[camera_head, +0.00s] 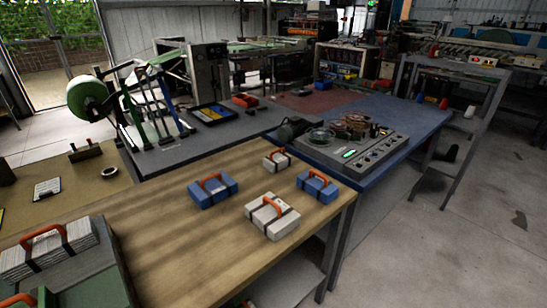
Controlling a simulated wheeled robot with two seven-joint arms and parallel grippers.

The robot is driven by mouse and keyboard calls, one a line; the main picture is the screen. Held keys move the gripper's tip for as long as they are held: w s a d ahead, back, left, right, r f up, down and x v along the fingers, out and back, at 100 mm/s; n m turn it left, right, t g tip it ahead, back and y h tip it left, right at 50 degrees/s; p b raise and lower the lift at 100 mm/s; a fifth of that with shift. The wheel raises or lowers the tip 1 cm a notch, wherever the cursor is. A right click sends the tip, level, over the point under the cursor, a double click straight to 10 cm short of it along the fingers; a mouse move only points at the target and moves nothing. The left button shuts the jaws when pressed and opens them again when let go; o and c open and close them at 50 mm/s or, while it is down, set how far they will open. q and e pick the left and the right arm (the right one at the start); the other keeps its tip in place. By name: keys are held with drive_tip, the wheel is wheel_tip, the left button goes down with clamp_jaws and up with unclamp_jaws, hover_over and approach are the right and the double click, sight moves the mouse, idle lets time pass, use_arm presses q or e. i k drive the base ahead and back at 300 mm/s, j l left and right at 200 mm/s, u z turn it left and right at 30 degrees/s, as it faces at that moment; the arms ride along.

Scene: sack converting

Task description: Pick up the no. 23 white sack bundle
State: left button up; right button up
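Several strapped bundles with orange handles are in view; no number is readable, so I cannot tell which is no. 23. A larger white bundle (271,218) with dark straps lies near the front right edge of the wooden table (165,235). A smaller white bundle (277,161) lies farther back. Another white bundle (48,250) sits at the far left by a grey-green tray (85,280). Two blue bundles, one at left (213,191) and one at right (317,187), lie on the same table. Neither gripper is in view.
A blue bench (400,115) behind holds a grey control panel (365,152) and reels. A dark bench with a green roll (90,98) stands at back left. A grey metal frame (480,100) stands at right. Floor (440,245) at front right is clear.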

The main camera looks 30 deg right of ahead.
sight(278, 160)
drive_tip(key=z, duration=1.1)
drive_tip(key=i+l, duration=0.1)
drive_tip(key=l, duration=0.3)
drive_tip(key=i+l, duration=0.1)
drive_tip(key=l, duration=0.35)
drive_tip(key=i+l, duration=0.1)
drive_tip(key=l, duration=0.3)
drive_tip(key=u, duration=0.05)
